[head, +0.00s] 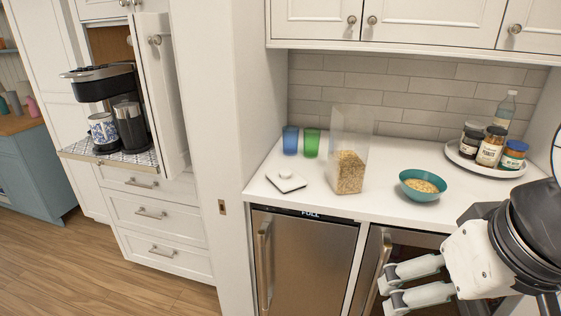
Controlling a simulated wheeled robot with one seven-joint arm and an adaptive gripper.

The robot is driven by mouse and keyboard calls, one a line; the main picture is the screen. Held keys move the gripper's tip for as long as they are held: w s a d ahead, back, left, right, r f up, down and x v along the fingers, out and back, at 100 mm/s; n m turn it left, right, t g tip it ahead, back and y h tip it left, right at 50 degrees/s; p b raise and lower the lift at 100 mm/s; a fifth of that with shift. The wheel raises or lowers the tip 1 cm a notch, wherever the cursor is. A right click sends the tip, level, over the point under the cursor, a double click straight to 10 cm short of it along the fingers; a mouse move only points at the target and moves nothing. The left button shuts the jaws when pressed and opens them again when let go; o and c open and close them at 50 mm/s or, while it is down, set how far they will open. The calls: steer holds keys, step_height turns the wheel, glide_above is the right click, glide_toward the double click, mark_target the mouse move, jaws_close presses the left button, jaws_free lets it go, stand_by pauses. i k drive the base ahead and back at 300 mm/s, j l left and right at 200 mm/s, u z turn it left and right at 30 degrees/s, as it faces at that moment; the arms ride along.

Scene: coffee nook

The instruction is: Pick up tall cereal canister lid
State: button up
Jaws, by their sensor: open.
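The tall cereal canister (349,152) is clear, stands upright on the white counter, and holds cereal in its lower part. Its top looks uncovered. A flat white square lid (287,180) with a small knob lies on the counter to the left of the canister, apart from it. My gripper (387,292) is at the lower right, in front of the counter and below its top. It is open and empty, well to the right of the lid and nearer to me.
A blue cup (290,140) and a green cup (311,142) stand behind the lid. A teal bowl (423,185) of cereal sits right of the canister. A round tray (463,159) holds jars and a bottle. Upper cabinets (420,22) overhang the counter. The counter front around the lid is clear.

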mark_target(285, 179)
steer(key=i+j, duration=0.15)
steer(key=i, duration=0.3)
steer(key=i+j+z, duration=0.1)
steer(key=i, duration=0.4)
steer(key=i+j, duration=0.25)
steer(key=i, duration=0.2)
steer(key=z, duration=0.05)
